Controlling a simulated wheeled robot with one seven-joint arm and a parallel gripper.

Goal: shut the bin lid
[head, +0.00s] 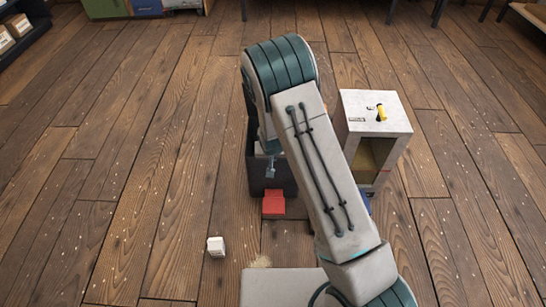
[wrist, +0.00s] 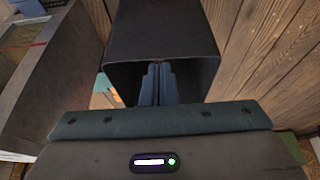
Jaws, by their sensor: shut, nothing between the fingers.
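The dark bin (head: 260,178) stands on the floor behind my arm, with a red pedal-like block (head: 273,203) at its front foot. My forearm and elbow cover much of the bin, so I cannot tell the lid's angle in the head view. In the wrist view a smooth dark panel (wrist: 160,32) of the bin fills the top middle, with a dark hollow below its edge; I cannot tell whether this panel is the lid or a wall. My gripper (wrist: 157,88) is shut and empty, its blue-grey fingers in front of that hollow.
A small white box (head: 216,246) lies on the floor at front left. The wooden floor to the left is clear.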

